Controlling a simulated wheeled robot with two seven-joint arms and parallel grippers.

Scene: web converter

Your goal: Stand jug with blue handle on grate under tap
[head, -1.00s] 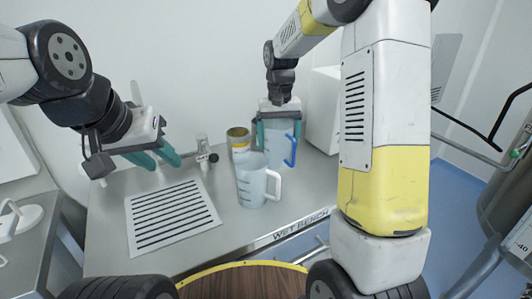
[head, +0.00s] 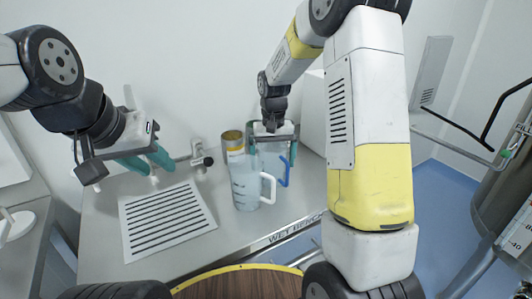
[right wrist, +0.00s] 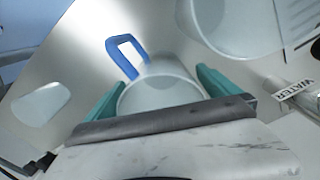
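The jug with the blue handle (head: 284,172) is clear and upright, partly hidden behind a white-handled jug (head: 246,187) in the head view. My right gripper (head: 272,146) comes down over it from above. In the right wrist view the blue-handled jug (right wrist: 160,95) sits between the teal fingers, which are against its sides. Whether its base touches the bench is hidden. The slotted grate (head: 166,220) lies bare at the left of the bench. The tap (head: 201,160) is at the wall behind it. My left gripper (head: 147,163) is open and empty above the grate's back edge.
The white-handled jug stands between the grate and the blue-handled jug. A white box (head: 312,115) stands at the back right.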

